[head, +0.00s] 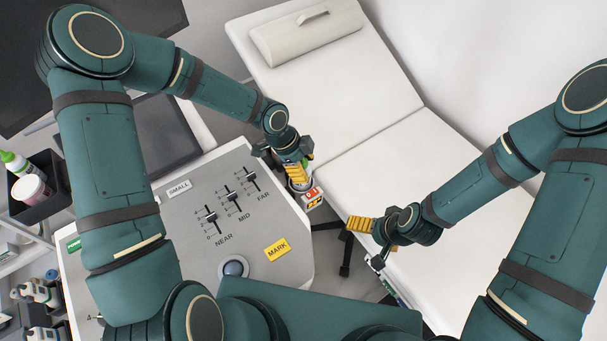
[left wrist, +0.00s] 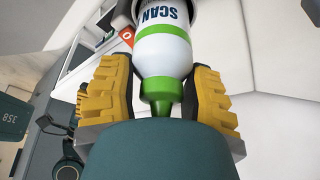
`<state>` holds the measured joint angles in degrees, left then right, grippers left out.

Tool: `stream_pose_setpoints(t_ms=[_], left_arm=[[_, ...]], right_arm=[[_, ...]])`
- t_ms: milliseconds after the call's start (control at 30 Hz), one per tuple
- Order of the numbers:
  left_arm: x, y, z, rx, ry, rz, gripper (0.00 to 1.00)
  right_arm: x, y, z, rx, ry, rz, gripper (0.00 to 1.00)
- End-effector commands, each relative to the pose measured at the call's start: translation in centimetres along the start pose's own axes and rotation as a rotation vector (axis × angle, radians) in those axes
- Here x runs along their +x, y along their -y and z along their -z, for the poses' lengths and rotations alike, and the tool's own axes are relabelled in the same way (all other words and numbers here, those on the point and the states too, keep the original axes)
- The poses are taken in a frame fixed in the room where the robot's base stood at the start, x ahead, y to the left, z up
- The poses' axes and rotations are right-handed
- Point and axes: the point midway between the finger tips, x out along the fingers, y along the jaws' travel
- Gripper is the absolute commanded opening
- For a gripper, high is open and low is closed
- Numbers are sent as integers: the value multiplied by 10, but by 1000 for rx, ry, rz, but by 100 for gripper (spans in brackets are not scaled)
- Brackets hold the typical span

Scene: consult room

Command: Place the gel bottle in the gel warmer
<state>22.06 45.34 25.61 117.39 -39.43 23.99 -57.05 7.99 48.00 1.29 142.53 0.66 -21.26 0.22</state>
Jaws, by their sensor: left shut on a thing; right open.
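The gel bottle (left wrist: 164,58) is white with a green band, a "SCAN" label and a green nozzle pointing towards the wrist camera. My left gripper (head: 298,172) is shut on it; the yellow fingers sit on both sides in the left wrist view (left wrist: 160,95). The bottle's far end meets a grey ring, apparently the gel warmer (head: 313,200), which has red and yellow labels at the console's right edge. How deep the bottle sits in it is hidden. My right gripper (head: 358,225) is open and empty over the couch's lower side.
The grey console (head: 165,235) with sliders lies left of the warmer. The white couch (head: 385,160) with a cushion (head: 305,35) fills the right. A dark bin (head: 45,190) with bottles stands at the far left.

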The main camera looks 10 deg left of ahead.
Motion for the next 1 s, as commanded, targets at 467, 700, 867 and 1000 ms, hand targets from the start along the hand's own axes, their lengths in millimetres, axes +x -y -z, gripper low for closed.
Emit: stream_pose_setpoints(t_ms=[467, 700, 867, 1000], left_arm=[[34, -1, -14, 1, 0, 1, 8], [37, -1, -15, 1, 0, 0, 61], [36, -1, -15, 1, 0, 0, 75], [36, -1, -15, 1, 0, 0, 75]], right_arm=[[4, -1, 0, 0, 0, -1, 100], [7, -2, -1, -1, 0, -1, 100], [6, -2, -1, 0, 0, -1, 100], [6, -2, -1, -1, 0, -1, 100]])
